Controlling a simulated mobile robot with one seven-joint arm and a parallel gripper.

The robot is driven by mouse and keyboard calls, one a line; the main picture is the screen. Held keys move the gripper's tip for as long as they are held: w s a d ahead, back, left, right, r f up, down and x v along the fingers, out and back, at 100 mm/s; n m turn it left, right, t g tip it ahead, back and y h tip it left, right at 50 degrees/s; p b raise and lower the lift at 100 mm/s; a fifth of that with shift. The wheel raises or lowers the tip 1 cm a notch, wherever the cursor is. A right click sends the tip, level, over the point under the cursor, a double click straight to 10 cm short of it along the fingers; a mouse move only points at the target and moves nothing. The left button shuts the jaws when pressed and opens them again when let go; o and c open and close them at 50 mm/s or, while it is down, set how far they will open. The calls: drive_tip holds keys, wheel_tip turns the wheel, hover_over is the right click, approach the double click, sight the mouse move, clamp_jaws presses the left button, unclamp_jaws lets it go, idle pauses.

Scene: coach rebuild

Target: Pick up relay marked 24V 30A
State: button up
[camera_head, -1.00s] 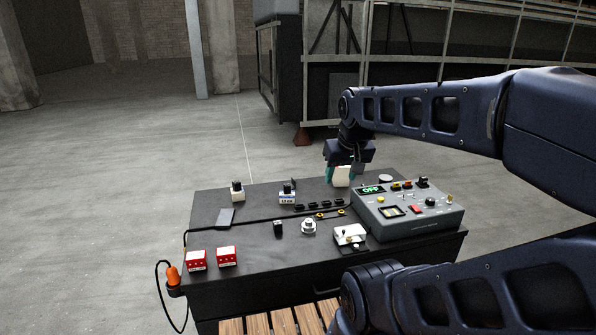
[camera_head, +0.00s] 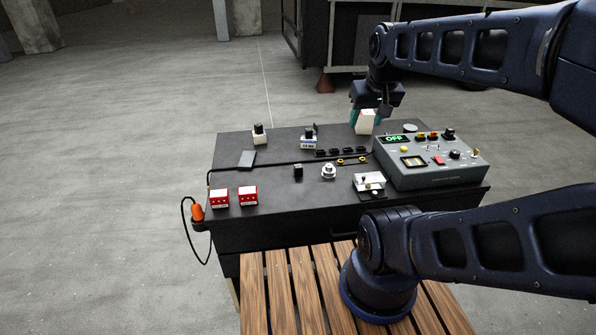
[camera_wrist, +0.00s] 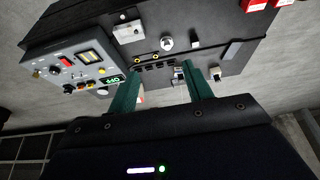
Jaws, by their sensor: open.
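No marking is legible, so I cannot tell which part is the relay marked 24V 30A. Two red boxes with white labels, the left (camera_head: 220,198) and the right (camera_head: 248,196), stand at the table's front left. A white part with a blue label and dark top (camera_head: 308,141) stands near the back; it also shows beyond the fingers in the wrist view (camera_wrist: 179,74). A white part with a black top (camera_head: 259,134) is left of it. My gripper (camera_head: 366,119) is open at the back edge, with teal fingers (camera_wrist: 158,90). A white block (camera_head: 365,123) shows between them; contact is unclear.
A grey console (camera_head: 433,162) with a green display stands at the table's right. A small white device (camera_head: 370,183), a round white part (camera_head: 328,172), a black cube (camera_head: 298,172), and several black and yellow pieces occupy the middle. An orange plug (camera_head: 198,212) hangs at the left edge.

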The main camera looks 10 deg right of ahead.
drive_tip(key=shift+o, duration=0.5)
drive_tip(key=shift+w, duration=0.1)
drive_tip(key=n+g+h, duration=0.4)
drive_tip(key=n+h, duration=0.1)
drive_tip(key=n, duration=1.4)
hover_over(298, 166)
drive_tip(key=a, duration=0.3)
wheel_tip(298, 166, down, 24)
drive_tip(key=shift+y, duration=0.3)
drive_tip(key=x, duration=0.5)
drive_tip(key=shift+a, duration=0.2)
drive_tip(key=shift+x, duration=2.7)
